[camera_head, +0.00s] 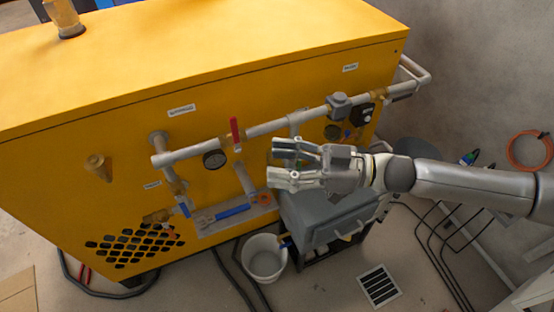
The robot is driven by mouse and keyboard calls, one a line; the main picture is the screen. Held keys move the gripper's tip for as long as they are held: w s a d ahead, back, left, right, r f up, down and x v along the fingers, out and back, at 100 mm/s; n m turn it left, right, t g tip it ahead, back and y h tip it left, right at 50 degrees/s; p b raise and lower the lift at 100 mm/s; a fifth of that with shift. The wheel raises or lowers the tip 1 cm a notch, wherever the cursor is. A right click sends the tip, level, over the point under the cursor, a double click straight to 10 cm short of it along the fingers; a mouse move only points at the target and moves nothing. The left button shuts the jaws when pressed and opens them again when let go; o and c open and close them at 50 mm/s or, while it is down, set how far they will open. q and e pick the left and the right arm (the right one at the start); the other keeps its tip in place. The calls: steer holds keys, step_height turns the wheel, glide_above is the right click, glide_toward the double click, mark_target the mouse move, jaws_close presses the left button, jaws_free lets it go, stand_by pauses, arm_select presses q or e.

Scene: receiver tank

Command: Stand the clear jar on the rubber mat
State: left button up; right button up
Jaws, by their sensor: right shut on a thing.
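My right gripper (280,162) comes in from the right and is in front of the yellow cabinet's pipework, above the grey box. Its fingers are shut on a see-through thing, which I take to be the clear jar; its outline is hard to make out against the fingers and pipes. I cannot tell whether the jar is upright or tilted. I cannot pick out the rubber mat for certain in this view. My left gripper is not in view.
The yellow cabinet (120,130) fills the left and middle, with a pipe and red-handled valve (235,133) on its front. A grey box (325,212) stands below my gripper. A white bucket (264,262), a floor grate (380,285) and black hoses (440,245) are on the floor.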

steer(key=shift+s+d+n+g, duration=0.1)
steer(key=shift+d+n+g, duration=0.2)
steer(key=shift+g, duration=0.25)
steer(key=shift+s+d+n+g, duration=0.1)
steer(key=shift+d+n+g, duration=0.05)
steer(key=shift+n+g, duration=0.35)
